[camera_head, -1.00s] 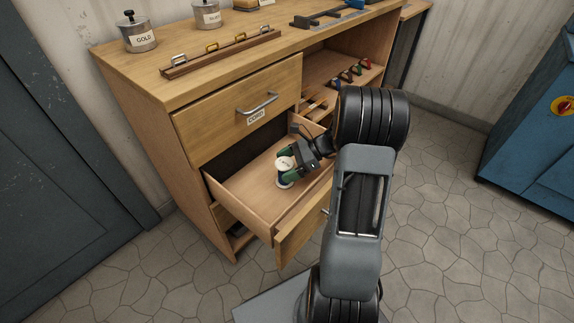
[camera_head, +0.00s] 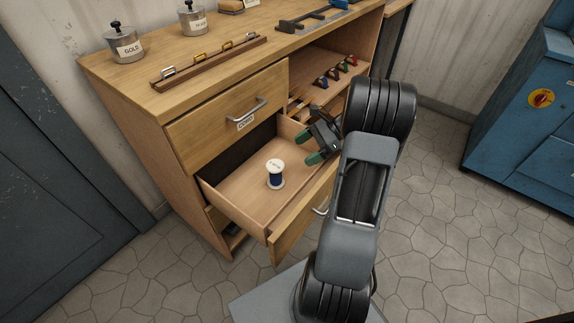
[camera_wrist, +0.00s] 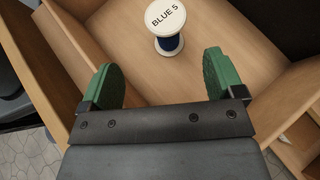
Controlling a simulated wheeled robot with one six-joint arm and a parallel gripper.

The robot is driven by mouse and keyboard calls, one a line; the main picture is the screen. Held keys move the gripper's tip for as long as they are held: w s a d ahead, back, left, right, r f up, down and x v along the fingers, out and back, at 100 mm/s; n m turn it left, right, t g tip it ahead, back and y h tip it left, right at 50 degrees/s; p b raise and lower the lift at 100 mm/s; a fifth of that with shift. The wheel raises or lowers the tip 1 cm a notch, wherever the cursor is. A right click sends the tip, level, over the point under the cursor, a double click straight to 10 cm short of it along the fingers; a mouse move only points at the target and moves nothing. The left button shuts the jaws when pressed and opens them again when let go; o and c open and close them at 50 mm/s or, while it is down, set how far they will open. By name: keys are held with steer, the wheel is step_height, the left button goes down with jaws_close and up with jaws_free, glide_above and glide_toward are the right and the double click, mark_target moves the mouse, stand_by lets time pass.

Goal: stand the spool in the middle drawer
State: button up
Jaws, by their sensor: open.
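The spool (camera_head: 275,174) has white ends and dark blue thread, and stands upright on the floor of the open middle drawer (camera_head: 240,205). In the wrist view the spool (camera_wrist: 166,26) shows its top label, "BLUE 5", and stands beyond the fingertips, apart from them. My gripper (camera_head: 308,147) has green finger pads and is open and empty, to the right of the spool over the drawer's right side. The gripper also shows in the wrist view (camera_wrist: 163,80), with a wide gap between its pads.
The closed upper drawer (camera_head: 210,130) has a metal handle and a label. Tins, including one labelled "GOLD" (camera_head: 126,46), and a handle rack (camera_head: 210,62) are on the bench top. A blue cabinet (camera_head: 520,125) stands at right.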

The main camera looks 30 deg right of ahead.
steer(key=s+a+r+n+h, duration=0.2)
steer(key=s+a+n+h, duration=0.3)
steer(key=a+n, duration=0.4)
steer(key=s+a+r+n+h, duration=0.3)
steer(key=s+a+n+h, duration=0.3)
steer(key=a+n, duration=0.3)
steer(key=shift+s+r+n, duration=0.2)
steer(key=shift+r+n, duration=0.1)
steer(key=shift+n, duration=0.9)
steer(key=shift+r, duration=0.1)
steer(key=w+a+r+m+t+y+p, duration=0.1)
steer(key=w+r+m+p, duration=0.1)
steer(key=r+p, duration=0.85)
steer(key=w+a+r+m+t+y+p, duration=0.1)
steer(key=r+p, duration=0.9)
steer(key=r, duration=0.1)
steer(key=s+d+r+n+g+h+p, duration=0.1)
steer(key=s+r+n+h+p, duration=0.1)
steer(key=r+p, duration=0.4)
steer(key=shift+s+d+r+n+p, duration=0.4)
steer(key=shift+s+r+n, duration=0.2)
steer(key=shift+s+r, duration=0.1)
